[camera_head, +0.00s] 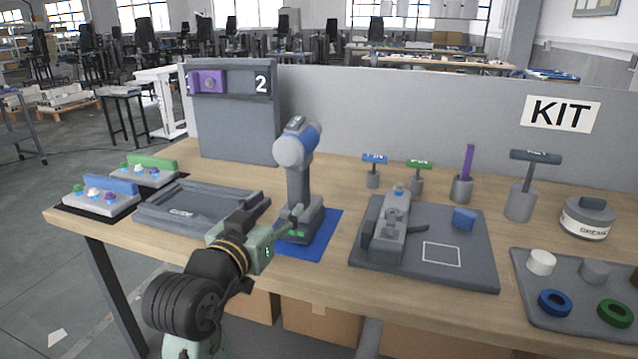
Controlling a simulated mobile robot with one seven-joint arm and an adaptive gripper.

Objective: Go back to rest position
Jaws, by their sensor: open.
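My gripper (297,222) is at the end of my arm, reaching in from the bottom left over the front of the wooden workbench (335,168). Its fingers are open and appear empty. They overlap the lower part of a grey and blue power drill (300,175) in the picture. I cannot tell if they touch it. The drill stands upright on a blue mat (318,240). My wrist covers part of the front right of a grey tray (165,212).
Right of the mat is a grey fixture board (465,265) with a clamp and a blue block (464,219). Tools in holders, a grease tin (586,218) and a parts tray (530,290) stand further right. A grey panel (235,125) rises behind.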

